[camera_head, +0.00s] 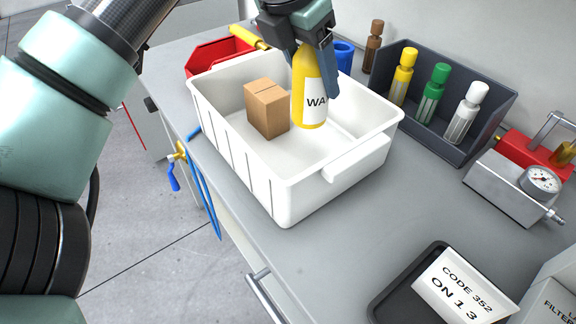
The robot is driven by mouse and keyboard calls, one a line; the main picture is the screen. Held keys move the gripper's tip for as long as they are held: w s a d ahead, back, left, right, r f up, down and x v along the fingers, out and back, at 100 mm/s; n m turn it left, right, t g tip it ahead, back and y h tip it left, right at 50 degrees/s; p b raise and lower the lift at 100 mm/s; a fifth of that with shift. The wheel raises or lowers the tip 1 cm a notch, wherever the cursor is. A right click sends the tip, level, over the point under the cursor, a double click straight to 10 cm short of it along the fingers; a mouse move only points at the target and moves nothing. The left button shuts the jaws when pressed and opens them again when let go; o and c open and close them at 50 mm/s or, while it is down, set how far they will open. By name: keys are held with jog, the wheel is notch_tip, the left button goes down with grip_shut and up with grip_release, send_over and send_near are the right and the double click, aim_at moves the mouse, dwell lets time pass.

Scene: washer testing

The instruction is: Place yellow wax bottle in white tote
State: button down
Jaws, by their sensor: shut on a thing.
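The yellow wax bottle (311,98) has a white label reading "WA", the rest of which is covered by a finger. My gripper (316,66) points down and is shut on the upper part of the bottle. The bottle is upright, within the outline of the white tote (238,168), at its right-hand part. I cannot tell whether its base touches the tote's floor. A brown cardboard box (267,109) stands in the tote to the left of the bottle.
A dark bin (446,142) with yellow, green and white bottles stands right of the tote. A brown bottle (373,47) and a red bin (213,52) are behind. A gauge unit (510,190) and black tray (385,305) lie right.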

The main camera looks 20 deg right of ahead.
aim_at(305, 103)
jog(key=shift+s+d+f+n+t+b, duration=0.15)
jog(key=shift+d+f+n+t+b, duration=0.2)
jog(key=shift+n+b, duration=0.25)
jog(key=shift+f, duration=0.3)
notch_tip(305, 103, down, 9)
jog(key=b, duration=0.2)
jog(key=shift+f+b, duration=0.15)
jog(key=shift+b, duration=0.2)
jog(key=shift+s, duration=0.1)
jog(key=shift+c, duration=0.4)
grip_release()
jog(key=p+v, duration=0.2)
jog(key=v, duration=1)
jog(key=shift+d+p, duration=0.15)
jog(key=shift+p, duration=0.2)
